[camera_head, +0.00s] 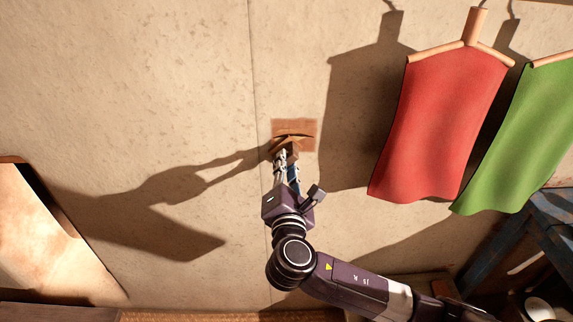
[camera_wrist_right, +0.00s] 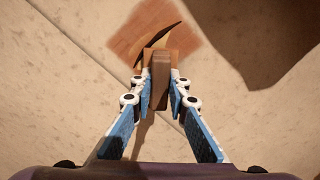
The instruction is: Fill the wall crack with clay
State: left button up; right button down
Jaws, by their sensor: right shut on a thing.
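A square reddish-brown patch (camera_head: 306,128) is on the beige wall. It also shows in the wrist view (camera_wrist_right: 128,42), where a dark curved crack (camera_wrist_right: 171,35) runs across it. My right gripper (camera_head: 286,158) is raised to the wall at the patch's lower edge. Its fingers are shut on a brown block-like piece (camera_wrist_right: 160,78), with a lighter brown flat part at its far end, over the lower part of the patch. I cannot tell whether the piece is clay or a tool, or whether it touches the wall. My left gripper is out of view.
A red cloth (camera_head: 440,125) and a green cloth (camera_head: 520,140) hang on hangers right of the patch. A blue wooden stand (camera_head: 550,218) is at lower right. A pale wood-framed panel (camera_head: 35,240) stands at lower left. The wall left of the patch is clear.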

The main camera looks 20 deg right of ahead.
jog(key=shift+s+d+p, duration=0.25)
jog(key=shift+d+p, duration=0.2)
jog(key=shift+d, duration=0.45)
jog(key=shift+w+a+p, duration=0.3)
jog(key=shift+a+p, duration=0.45)
jog(key=shift+a, duration=0.15)
jog(key=p+v, duration=0.2)
jog(key=v, duration=0.4)
dwell(0.4)
